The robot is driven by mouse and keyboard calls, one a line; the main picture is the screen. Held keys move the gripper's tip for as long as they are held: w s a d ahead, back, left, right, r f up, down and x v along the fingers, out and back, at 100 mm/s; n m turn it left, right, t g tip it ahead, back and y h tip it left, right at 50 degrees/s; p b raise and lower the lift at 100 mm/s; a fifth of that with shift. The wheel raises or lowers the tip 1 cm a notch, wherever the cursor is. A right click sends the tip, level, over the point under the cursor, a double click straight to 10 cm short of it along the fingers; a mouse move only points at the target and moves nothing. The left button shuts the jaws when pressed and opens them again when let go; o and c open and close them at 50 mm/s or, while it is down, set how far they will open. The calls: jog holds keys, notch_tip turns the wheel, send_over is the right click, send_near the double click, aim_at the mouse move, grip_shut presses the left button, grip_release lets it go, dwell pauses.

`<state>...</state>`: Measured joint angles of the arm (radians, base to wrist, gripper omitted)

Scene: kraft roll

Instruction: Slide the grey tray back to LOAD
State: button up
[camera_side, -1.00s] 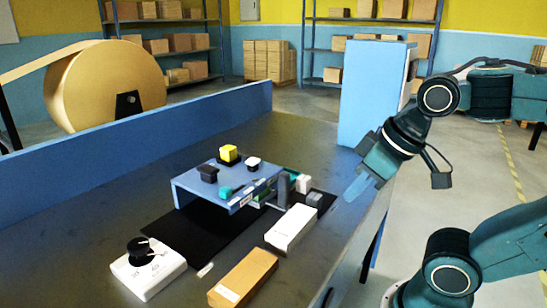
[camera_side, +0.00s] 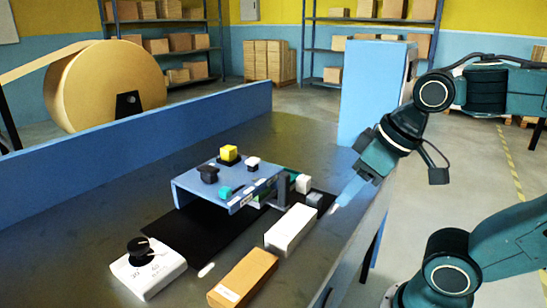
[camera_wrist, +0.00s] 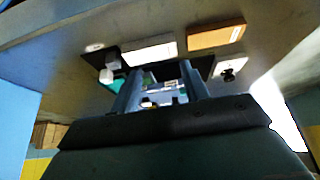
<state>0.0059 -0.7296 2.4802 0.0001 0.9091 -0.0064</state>
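A blue-grey raised platform (camera_side: 205,187) stands on a black strip (camera_side: 187,235). A dark grey upright piece (camera_side: 284,190) stands at its right side, with a small grey block (camera_side: 314,200) farther right. I cannot tell which of these, if any, belongs to the grey tray; the space under the platform is mostly hidden. No LOAD label is readable. My gripper (camera_side: 342,197) is right of the platform and grey block, apart from both, above the table's right edge. In the wrist view my gripper (camera_wrist: 162,68) has its two fingers apart, with nothing seen held between them.
Yellow (camera_side: 229,152), black, teal and white pieces sit on the platform. A white box (camera_side: 290,229), a cardboard box (camera_side: 243,279) and a white knob box (camera_side: 148,268) lie in front. A tall blue box (camera_side: 372,95) stands behind my gripper. The table's left side is clear.

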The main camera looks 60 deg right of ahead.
jog(key=r+g, duration=0.2)
jog(key=g, duration=0.4)
send_over(284, 183)
jog(key=d, duration=0.1)
jog(key=shift+w+d+f, duration=0.15)
jog(key=shift+w, duration=0.2)
notch_tip(284, 183, down, 14)
jog(key=shift+r, duration=0.1)
dwell(0.5)
jog(key=shift+c, duration=0.3)
grip_shut()
